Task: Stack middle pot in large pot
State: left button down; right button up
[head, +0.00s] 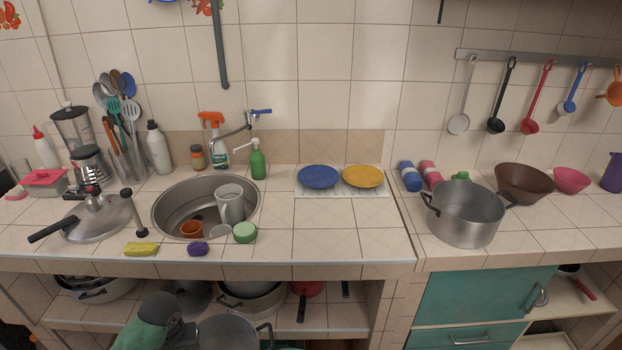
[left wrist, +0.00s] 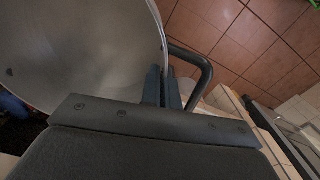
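The large pot (head: 465,215), grey metal with dark side handles, stands open on the right-hand counter. Another grey pot, likely the middle pot (head: 228,334), shows at the bottom edge of the head view, below the counter front, cut off by the frame. My left arm comes in beside it. In the left wrist view, my left gripper (left wrist: 163,88) is shut on the rim of this pot (left wrist: 80,45), beside its dark handle (left wrist: 195,65). The pot's inside fills the upper left there. My right gripper is in neither view.
A sink (head: 170,205) with a pitcher is in the left counter. A blue plate (head: 319,177) and a yellow plate (head: 362,176) lie at the back. A brown bowl (head: 524,182) stands close to the large pot. More cookware sits on the shelf (head: 335,316) below.

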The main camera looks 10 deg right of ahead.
aim_at(464, 211)
jog(key=k+l, duration=0.1)
jog(key=l, duration=0.45)
jog(key=k+l+z, duration=0.1)
jog(key=l, duration=0.45)
jog(key=k+l+z, duration=0.1)
jog(key=l, duration=0.5)
jog(key=k+l, duration=0.15)
jog(key=l, duration=0.4)
